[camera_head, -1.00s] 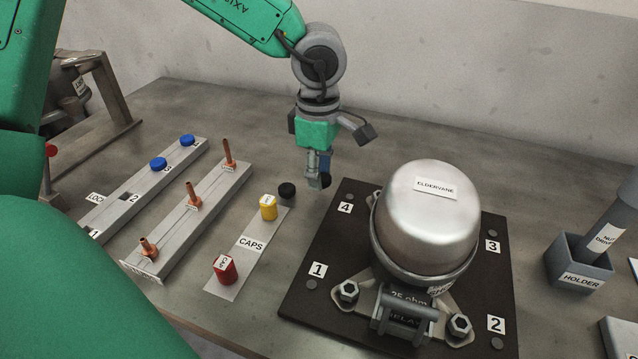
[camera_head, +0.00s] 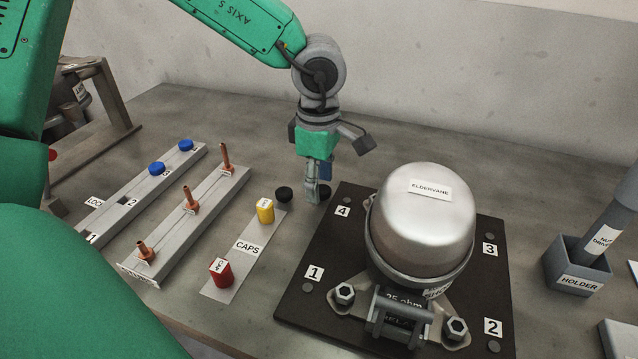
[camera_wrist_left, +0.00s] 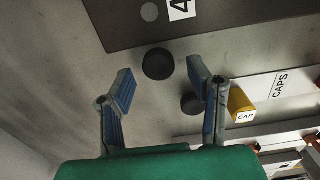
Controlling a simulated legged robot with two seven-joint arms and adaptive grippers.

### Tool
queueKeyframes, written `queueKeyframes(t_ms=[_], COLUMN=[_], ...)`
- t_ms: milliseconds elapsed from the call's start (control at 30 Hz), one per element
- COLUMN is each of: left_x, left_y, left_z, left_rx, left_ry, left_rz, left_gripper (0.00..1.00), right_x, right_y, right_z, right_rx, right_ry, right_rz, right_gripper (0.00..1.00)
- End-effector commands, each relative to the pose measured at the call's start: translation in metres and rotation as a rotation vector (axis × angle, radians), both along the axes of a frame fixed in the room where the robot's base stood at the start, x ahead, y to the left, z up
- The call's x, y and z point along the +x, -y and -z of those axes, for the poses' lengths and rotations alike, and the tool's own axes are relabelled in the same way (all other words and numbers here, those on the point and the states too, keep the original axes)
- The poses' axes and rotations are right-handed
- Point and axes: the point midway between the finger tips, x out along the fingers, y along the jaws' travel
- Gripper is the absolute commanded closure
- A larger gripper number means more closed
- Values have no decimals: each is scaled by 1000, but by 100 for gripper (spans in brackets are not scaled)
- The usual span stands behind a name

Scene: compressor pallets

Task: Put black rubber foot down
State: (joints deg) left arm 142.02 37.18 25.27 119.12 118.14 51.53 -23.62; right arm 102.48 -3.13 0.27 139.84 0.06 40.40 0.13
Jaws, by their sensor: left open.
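The black rubber foot (camera_head: 326,191) is a short dark disc. It appears to stand on the table just beside the dark base plate's corner marked 4. In the left wrist view the foot (camera_wrist_left: 158,63) shows as a round black disc ahead of and between the spread fingertips. My left gripper (camera_head: 318,190) points down at it, open, and partly hides it in the head view. The wrist view shows the two blue-padded fingers (camera_wrist_left: 160,85) wide apart with nothing gripped. My right gripper is not in view.
A second black round piece (camera_head: 284,194) stands close left, by the CAPS strip (camera_head: 247,246) with yellow (camera_head: 265,211) and red caps (camera_head: 221,272). The base plate (camera_head: 318,262) carries a silver compressor (camera_head: 428,215). Copper-pipe and blue-knob rails lie left; a holder (camera_head: 577,268) stands right.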

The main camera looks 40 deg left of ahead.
Motion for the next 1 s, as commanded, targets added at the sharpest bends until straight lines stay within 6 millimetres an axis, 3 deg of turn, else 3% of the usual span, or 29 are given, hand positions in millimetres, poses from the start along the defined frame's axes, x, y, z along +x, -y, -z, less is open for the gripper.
queueKeyframes(t_ms=[300, 500, 700, 1000], left_x=[0, 1, 0, 0], left_y=[-2, -2, -1, -2], left_z=[-71, -102, -113, -112], left_rx=[-5, -4, -2, -3], left_ry=[6, 4, 2, 2], left_rz=[-1, -1, -1, -1], left_gripper=[53, 53, 53, 53], right_x=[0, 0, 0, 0], right_y=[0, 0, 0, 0], right_z=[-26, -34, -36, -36], right_rx=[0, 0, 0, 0], right_ry=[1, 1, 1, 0], right_rz=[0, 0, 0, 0], right_gripper=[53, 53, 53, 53])
